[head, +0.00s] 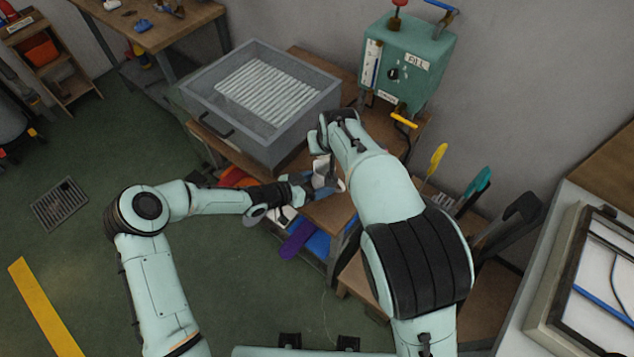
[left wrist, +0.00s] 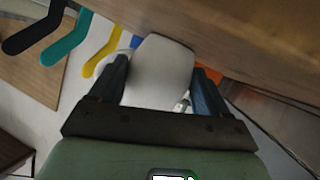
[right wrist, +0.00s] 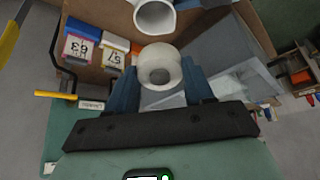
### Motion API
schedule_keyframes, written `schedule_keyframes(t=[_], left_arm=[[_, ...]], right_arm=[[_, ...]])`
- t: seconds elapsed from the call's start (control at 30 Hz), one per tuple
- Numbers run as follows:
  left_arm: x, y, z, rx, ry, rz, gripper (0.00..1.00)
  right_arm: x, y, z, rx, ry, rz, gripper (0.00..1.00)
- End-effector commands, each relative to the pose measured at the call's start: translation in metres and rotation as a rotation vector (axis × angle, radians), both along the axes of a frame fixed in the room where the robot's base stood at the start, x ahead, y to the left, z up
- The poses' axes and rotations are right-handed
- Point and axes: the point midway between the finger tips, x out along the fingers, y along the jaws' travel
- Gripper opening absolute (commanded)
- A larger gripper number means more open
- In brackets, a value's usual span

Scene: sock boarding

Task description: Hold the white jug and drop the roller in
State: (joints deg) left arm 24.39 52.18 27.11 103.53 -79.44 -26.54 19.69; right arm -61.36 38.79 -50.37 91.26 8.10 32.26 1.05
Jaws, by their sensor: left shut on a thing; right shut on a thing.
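The white jug (left wrist: 158,72) fills the space between the fingers of my left gripper (left wrist: 160,85), which is shut on it. In the head view the jug (head: 322,180) is a small pale shape at the tips of my left gripper (head: 308,188), partly hidden. The roller (right wrist: 160,60), a whitish hollow cylinder seen end-on, is between the fingers of my right gripper (right wrist: 162,88), which is shut on it. The jug's open mouth (right wrist: 174,18) shows beyond the roller, at the top of the right wrist view. The two look apart there. My right arm hides the roller in the head view.
A grey tray (head: 205,105) with several white rods sits on the wooden bench behind my grippers. A green machine (head: 425,60) stands at its right. Yellow (head: 438,158), teal (head: 478,183) and black (head: 520,210) boards stand at the right. Numbered boxes show in the right wrist view.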

Motion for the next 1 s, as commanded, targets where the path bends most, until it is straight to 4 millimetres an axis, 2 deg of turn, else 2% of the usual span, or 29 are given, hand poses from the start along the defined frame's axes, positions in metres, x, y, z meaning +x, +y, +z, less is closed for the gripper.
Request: schedule_keyframes(t=[0.6, 0.97, 1.0], left_arm=[[0.000, 0.000, 0.000, -0.001, -0.001, 0.000, 0.37], [0.000, 0.000, 0.001, -0.001, -0.001, 0.000, 0.37], [0.000, 0.000, 0.001, -0.001, -0.001, 0.000, 0.37]], right_arm=[[0.000, -0.001, -0.043, -0.001, 0.002, -0.001, 0.20], [0.000, 0.000, -0.047, 0.000, -0.001, 0.000, 0.20], [0.000, 0.000, -0.047, 0.000, -0.001, 0.000, 0.55]])
